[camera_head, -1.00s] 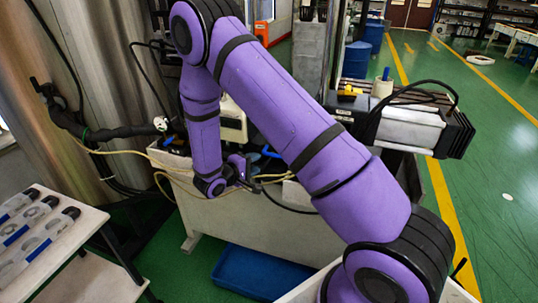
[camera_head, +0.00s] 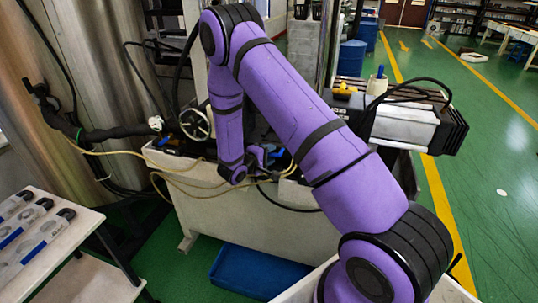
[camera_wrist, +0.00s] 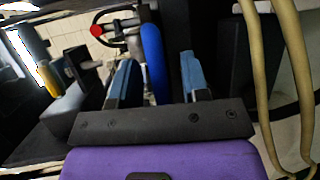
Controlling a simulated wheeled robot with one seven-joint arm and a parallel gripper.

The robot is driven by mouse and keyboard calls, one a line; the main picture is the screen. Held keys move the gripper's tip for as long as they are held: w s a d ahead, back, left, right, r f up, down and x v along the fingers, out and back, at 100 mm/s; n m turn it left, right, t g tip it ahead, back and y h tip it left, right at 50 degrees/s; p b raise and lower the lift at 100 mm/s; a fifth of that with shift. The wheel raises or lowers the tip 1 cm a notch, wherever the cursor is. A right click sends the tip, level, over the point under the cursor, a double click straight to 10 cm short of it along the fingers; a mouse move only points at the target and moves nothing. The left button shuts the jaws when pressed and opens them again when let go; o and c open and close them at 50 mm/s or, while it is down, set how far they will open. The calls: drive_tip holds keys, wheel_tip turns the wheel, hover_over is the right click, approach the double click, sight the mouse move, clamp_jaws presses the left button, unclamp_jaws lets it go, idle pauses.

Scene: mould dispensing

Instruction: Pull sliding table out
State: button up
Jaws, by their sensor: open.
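My gripper (camera_wrist: 158,76) is open in the wrist view, with its two blue-tipped fingers apart. A blue bar (camera_wrist: 153,55), which looks like a handle, stands between and a little beyond the fingers. No clear contact shows. In the head view my gripper (camera_head: 262,157) is over the pale machine's tub, small and partly hidden by my wrist. The sliding table itself cannot be made out clearly; my arm covers much of the machine.
A handwheel (camera_head: 195,123) is left of my forearm. A red knob (camera_wrist: 97,30) is beside the blue bar. Yellowish hoses (camera_wrist: 285,75) run close on the right. A blue bin (camera_head: 255,272) lies below the pale tub (camera_head: 215,210). A side table (camera_head: 70,235) with parts stands left.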

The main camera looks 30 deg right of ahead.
clamp_jaws()
drive_tip(key=shift+a, duration=0.1)
drive_tip(key=s+a, duration=1)
drive_tip(key=a, duration=0.3)
drive_tip(key=s+a, duration=1)
drive_tip(key=a, duration=0.3)
drive_tip(key=shift+s+a, duration=0.15)
drive_tip(key=shift+s, duration=0.15)
unclamp_jaws()
drive_tip(key=v, duration=1.1)
